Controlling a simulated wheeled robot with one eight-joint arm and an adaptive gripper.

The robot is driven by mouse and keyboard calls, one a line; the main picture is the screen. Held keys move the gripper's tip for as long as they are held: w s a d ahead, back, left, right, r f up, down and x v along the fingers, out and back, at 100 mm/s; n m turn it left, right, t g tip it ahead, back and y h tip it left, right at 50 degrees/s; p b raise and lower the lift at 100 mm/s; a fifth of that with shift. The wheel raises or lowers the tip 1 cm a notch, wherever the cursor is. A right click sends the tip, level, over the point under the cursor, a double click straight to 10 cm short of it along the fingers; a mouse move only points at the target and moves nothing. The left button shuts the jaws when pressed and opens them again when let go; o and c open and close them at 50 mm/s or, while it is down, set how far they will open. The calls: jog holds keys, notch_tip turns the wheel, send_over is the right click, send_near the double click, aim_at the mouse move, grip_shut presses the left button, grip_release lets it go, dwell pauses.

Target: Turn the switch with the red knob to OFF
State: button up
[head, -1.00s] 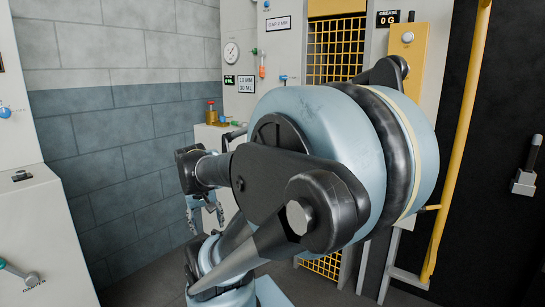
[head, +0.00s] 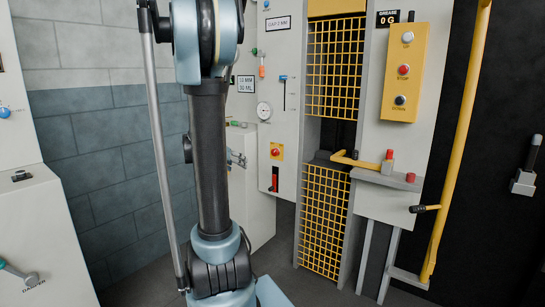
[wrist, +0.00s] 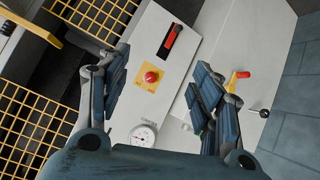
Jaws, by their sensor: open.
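A red round knob on a yellow plate (head: 276,152) sits low on the pale machine panel, right of my arm in the head view. The wrist view shows this red knob (wrist: 151,77) between my fingers and farther off; the lettering on its plate is too small to read. A switch with a red handle in a black slot (head: 275,179) is below it in the head view, and also shows in the wrist view (wrist: 172,38). My gripper (head: 237,158) is open and empty, left of the yellow plate in the head view and apart from it. My arm partly hides it there.
A white dial gauge (head: 264,112) is above the plate. Yellow mesh guards (head: 325,215) and a shelf with red-topped parts (head: 388,174) stand to the right.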

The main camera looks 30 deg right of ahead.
jog(key=w+d+f+m+t+h, duration=0.1)
jog(key=w+d+f+m+h, duration=0.2)
jog(key=w+d, duration=0.9)
jog(key=m+t+h, duration=0.1)
jog(key=m+h, duration=0.1)
jog(key=h, duration=0.2)
send_near(274, 153)
jog(key=x, duration=0.9)
jog(key=shift+w+d, duration=0.25)
jog(key=shift+w, duration=0.05)
